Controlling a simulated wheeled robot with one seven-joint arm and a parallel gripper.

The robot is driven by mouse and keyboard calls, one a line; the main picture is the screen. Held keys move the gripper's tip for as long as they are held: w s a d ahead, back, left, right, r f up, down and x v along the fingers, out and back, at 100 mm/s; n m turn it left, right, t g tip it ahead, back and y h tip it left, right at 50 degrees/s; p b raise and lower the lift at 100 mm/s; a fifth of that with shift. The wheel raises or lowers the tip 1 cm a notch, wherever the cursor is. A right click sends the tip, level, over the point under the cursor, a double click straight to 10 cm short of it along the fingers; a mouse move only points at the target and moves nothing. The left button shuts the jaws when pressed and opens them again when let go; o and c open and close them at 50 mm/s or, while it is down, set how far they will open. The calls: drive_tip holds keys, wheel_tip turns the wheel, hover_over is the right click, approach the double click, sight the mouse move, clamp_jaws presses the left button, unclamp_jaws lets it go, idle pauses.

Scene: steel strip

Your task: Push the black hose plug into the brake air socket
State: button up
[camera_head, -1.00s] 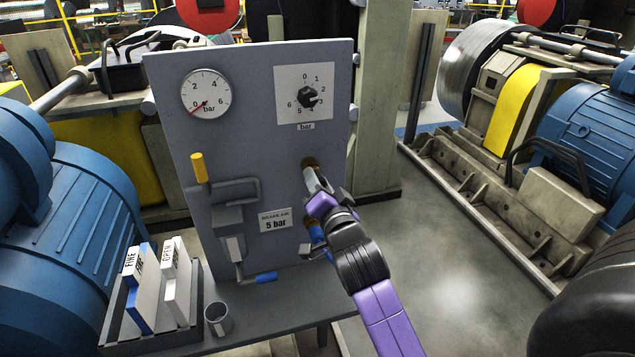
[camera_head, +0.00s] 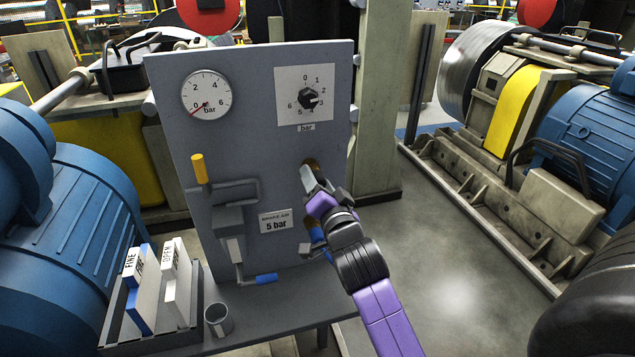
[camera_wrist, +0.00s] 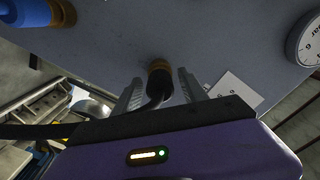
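A grey panel (camera_head: 270,120) carries two brass sockets, one above the other. The black hose plug (camera_wrist: 160,89) sits at the upper brass socket (camera_head: 313,164), which also shows in the wrist view (camera_wrist: 160,68). The plug's front end is out of sight within the brass ring, and its depth cannot be told. Its black hose (camera_wrist: 50,130) bends away to the left. My gripper (camera_head: 314,174) is just in front of this socket; in the wrist view its fingers (camera_wrist: 160,78) stand apart on either side of the plug, with gaps visible. A blue plug (camera_wrist: 28,12) is at the other brass socket.
The panel holds a gauge (camera_head: 206,93) near zero, a dial (camera_head: 307,98), a brake air 5 bar label (camera_head: 275,220) and a yellow-handled lever (camera_head: 199,168). Below, the shelf holds a cup (camera_head: 218,320) and a rack (camera_head: 112,300) with upright boards. Open floor lies to the right.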

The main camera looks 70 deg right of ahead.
drive_tip(key=shift+f, duration=0.1)
drive_tip(key=shift+s+a, duration=0.2)
drive_tip(key=shift+a, duration=0.1)
drive_tip(key=b+v, duration=0.2)
drive_tip(key=v, duration=0.5)
